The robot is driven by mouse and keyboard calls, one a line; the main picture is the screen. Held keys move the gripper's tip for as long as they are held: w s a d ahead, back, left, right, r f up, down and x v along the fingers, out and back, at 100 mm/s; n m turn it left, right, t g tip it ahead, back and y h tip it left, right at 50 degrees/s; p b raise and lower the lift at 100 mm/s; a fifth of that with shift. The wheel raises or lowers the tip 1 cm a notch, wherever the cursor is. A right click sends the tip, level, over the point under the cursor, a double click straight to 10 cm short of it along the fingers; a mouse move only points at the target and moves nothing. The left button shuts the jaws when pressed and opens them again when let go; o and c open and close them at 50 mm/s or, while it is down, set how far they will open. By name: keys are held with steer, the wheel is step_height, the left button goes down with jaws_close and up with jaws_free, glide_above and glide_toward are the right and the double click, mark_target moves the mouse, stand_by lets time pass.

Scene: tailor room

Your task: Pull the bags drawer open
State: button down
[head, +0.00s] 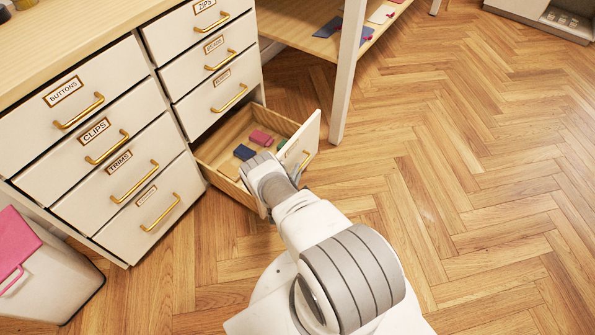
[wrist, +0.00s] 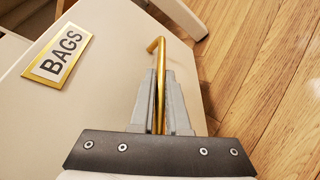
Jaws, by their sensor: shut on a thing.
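The bags drawer (head: 232,139) is the bottom drawer of the right-hand column and stands pulled out, with its inside showing in the head view. In the wrist view its white front (wrist: 105,92) carries a gold-framed label (wrist: 58,55) reading BAGS. My gripper (wrist: 160,80) is shut on the drawer's gold handle (wrist: 155,44), with a finger on each side of the bar. In the head view my arm hides the fingers and part of the drawer front.
Dark blue (head: 244,152) and pink (head: 261,138) items lie in the drawer, with something green near its front. The other drawers, such as clips (head: 84,152), are shut. A table leg (head: 347,75) stands behind the drawer front. The wood floor (head: 450,180) to the right is clear.

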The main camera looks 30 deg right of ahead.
steer(key=shift+d, duration=0.1)
steer(key=c, duration=0.9)
jaws_free()
steer(key=shift+s+a, duration=0.1)
steer(key=shift+a, duration=0.1)
